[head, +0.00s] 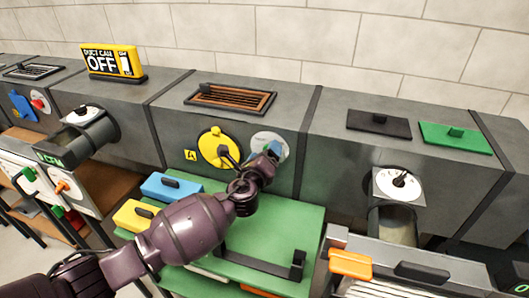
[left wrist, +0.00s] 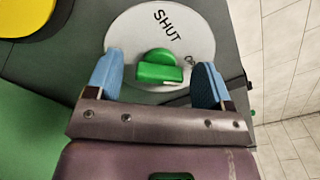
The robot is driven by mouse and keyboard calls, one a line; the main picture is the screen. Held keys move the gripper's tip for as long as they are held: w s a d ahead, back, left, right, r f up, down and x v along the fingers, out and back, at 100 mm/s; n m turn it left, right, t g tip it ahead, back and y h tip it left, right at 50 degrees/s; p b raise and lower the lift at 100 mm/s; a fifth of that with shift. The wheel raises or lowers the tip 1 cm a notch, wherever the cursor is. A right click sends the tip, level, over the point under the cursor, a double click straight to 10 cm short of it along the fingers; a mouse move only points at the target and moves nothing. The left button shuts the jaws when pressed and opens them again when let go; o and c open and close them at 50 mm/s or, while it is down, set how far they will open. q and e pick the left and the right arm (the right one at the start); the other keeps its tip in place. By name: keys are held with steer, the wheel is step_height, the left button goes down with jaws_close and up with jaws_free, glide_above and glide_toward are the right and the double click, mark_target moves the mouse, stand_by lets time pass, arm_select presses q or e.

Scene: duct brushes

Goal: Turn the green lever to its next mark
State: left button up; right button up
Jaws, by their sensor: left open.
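The green lever (left wrist: 158,72) sits at the middle of a round white dial (left wrist: 125,40) in the left wrist view. The dial reads SHUT above the lever; a second label to the right is partly hidden by a finger. My left gripper (left wrist: 157,77) is open, with one blue fingertip on each side of the lever and visible gaps between. In the head view the left gripper (head: 274,149) is at the pale dial (head: 262,137) on the grey duct front, and it mostly hides the lever. My right gripper is not in view.
A yellow dial (head: 212,143) with a black handle is close left of the gripper. A green table (head: 290,215) with a blue box (head: 170,187) and a yellow box (head: 134,216) stands below. Another white dial (head: 385,183) is to the right.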

arm_select(q)
steer(key=shift+c, duration=0.9)
steer(key=c, duration=0.7)
steer(key=shift+c, duration=0.2)
